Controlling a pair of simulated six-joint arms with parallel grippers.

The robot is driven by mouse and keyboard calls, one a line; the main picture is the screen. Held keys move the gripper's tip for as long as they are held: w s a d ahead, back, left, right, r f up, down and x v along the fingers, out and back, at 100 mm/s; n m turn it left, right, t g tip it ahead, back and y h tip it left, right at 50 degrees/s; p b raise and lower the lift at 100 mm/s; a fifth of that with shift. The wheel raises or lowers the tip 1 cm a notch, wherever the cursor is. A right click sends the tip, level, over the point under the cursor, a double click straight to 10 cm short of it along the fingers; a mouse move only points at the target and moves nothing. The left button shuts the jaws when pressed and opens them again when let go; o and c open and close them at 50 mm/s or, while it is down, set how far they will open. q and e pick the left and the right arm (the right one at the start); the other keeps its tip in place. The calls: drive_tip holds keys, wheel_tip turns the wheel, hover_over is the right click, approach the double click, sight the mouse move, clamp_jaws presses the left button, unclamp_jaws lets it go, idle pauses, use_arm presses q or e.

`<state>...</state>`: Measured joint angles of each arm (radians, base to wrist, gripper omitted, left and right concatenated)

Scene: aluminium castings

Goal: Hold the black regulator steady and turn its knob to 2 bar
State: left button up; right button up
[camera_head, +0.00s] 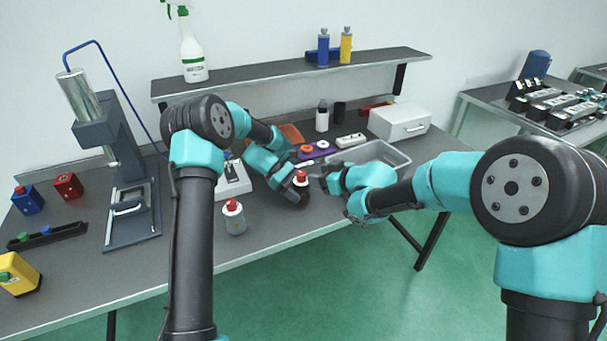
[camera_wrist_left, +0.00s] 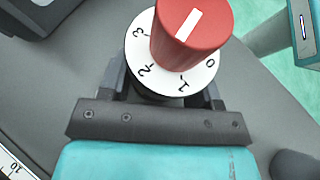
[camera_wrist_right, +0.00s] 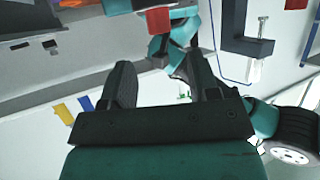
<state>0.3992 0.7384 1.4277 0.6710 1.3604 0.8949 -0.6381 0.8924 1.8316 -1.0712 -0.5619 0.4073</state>
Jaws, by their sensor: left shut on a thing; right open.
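The black regulator has a red knob (camera_wrist_left: 192,35) with a white pointer line, over a white dial (camera_wrist_left: 137,55) marked 0 to 3. The line runs from lower left to upper right in the left wrist view; I cannot tell which mark it indicates. My left gripper (camera_head: 300,190) is shut on the regulator's body (camera_wrist_left: 152,92) just under the dial, which hides most of the body. In the head view the red knob (camera_head: 301,175) shows above that gripper. My right gripper (camera_head: 322,181) is open and empty, beside the knob; its fingers (camera_wrist_right: 163,75) show apart in the right wrist view.
A grey canister with a red top (camera_head: 235,218) stands at the table's front edge. A grey tray (camera_head: 385,150) and a white box (camera_head: 400,122) are behind my right arm. A press (camera_head: 128,205) stands left. The shelf (camera_head: 290,74) runs along the back wall.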

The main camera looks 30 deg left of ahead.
sight(302, 173)
drive_tip(key=x, duration=0.7)
drive_tip(key=shift+a+f, duration=0.1)
drive_tip(key=shift+a, duration=0.1)
drive_tip(key=c, duration=0.9)
drive_tip(key=shift+m+t, duration=0.5)
drive_tip(key=shift+t, duration=0.2)
drive_tip(key=shift+m+t+h, duration=0.7)
drive_tip(key=shift+m+t, duration=0.6)
drive_tip(key=o, duration=0.9)
drive_tip(key=shift+s, duration=0.1)
